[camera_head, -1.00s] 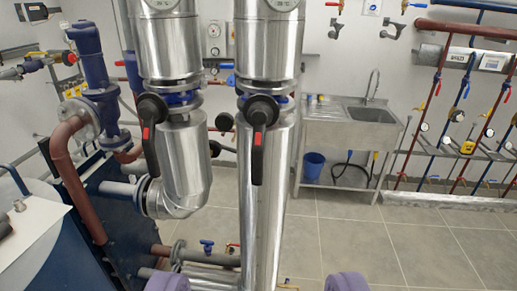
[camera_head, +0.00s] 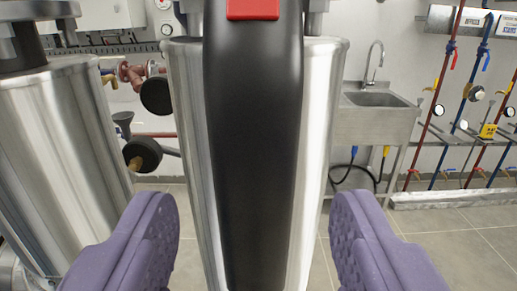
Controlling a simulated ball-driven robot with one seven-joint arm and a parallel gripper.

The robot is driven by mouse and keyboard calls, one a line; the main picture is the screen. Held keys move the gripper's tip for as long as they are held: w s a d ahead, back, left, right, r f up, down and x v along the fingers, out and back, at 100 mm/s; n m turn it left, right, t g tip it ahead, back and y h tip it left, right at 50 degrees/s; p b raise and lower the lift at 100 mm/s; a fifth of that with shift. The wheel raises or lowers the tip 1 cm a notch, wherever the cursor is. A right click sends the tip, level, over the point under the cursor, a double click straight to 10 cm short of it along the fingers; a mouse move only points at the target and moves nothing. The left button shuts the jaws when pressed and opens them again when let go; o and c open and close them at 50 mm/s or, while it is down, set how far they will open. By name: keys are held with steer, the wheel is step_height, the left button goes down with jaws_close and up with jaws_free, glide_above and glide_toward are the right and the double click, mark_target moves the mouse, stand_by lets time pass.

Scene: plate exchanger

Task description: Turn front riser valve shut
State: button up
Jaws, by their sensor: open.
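A black valve lever (camera_head: 254,150) with a red insert near its top hangs straight down in front of a shiny metal-clad riser pipe (camera_head: 325,130). It fills the middle of the view, and its upper end and pivot are out of the frame. My gripper (camera_head: 255,225) is open, with one purple finger on each side of the lever. The fingertips are well apart from it on both sides. No contact shows.
A second metal-clad pipe (camera_head: 65,150) stands close on the left. Black round handles (camera_head: 142,153) show behind, between the pipes. A steel sink (camera_head: 375,100) and coloured wall pipes (camera_head: 470,90) are farther back right, above open tiled floor.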

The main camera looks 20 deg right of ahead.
mark_target(256, 162)
steer(key=x, duration=0.6)
jaws_close()
